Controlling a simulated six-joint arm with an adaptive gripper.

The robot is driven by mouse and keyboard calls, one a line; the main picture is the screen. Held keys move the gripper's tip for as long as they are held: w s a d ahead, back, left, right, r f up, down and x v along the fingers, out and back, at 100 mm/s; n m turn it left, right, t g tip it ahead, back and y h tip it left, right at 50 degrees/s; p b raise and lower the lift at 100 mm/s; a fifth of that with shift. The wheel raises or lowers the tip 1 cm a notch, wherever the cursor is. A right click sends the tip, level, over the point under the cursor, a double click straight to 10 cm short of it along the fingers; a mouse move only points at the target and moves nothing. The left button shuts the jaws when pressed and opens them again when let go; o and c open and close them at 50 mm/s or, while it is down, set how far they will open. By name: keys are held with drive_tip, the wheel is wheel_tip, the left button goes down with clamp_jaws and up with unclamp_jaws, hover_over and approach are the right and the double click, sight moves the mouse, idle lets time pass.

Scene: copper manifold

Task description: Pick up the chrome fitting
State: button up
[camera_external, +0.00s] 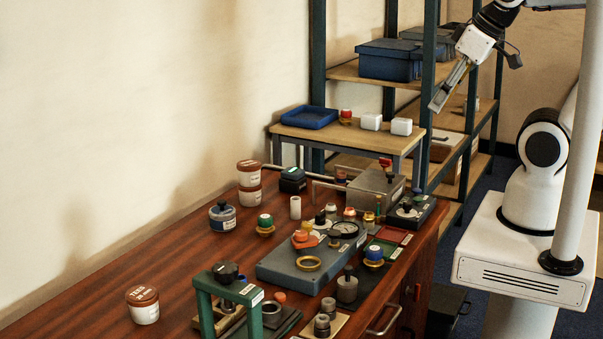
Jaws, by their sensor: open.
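My gripper (438,104) is at the upper right, tilted down and to the left, in front of the shelving. It is open, and I see nothing held in it. It is high above the bench and well away from the objects there. I cannot tell for sure which piece is the chrome fitting. Grey metallic fittings stand near the bench's front edge: one darker and capped (347,288), and two small ones (328,307) and (322,326) on a light board.
The wooden bench (165,255) is crowded at its right. A grey-blue manifold plate (282,272) carries a gauge and a brass ring. A green press frame (203,300) stands at the front. Jars (143,312) stand left. A raised shelf (300,132) holds a blue tray (310,112).

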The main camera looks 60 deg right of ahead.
drive_tip(key=w+d+f+t, duration=0.2)
drive_tip(key=w+f, duration=0.2)
drive_tip(key=w, duration=1)
drive_tip(key=m+t+h, duration=0.1)
drive_tip(key=t, duration=0.2)
hover_over(334, 205)
drive_tip(key=s+a, duration=0.2)
drive_tip(key=a, duration=0.2)
wheel_tip(334, 205, down, 19)
drive_tip(key=shift+m+t+h, duration=0.6)
drive_tip(key=d+f, duration=0.1)
drive_tip(key=f, duration=0.2)
drive_tip(key=d+f, duration=0.1)
drive_tip(key=f, duration=0.3)
drive_tip(key=s+d+f, duration=0.1)
drive_tip(key=f, duration=0.2)
drive_tip(key=shift+f, duration=0.2)
drive_tip(key=shift+s+d+f, duration=0.1)
drive_tip(key=shift+s+f, duration=0.2)
drive_tip(key=shift+f, duration=0.3)
drive_tip(key=shift+x, duration=1.3)
drive_tip(key=shift+x, duration=2.6)
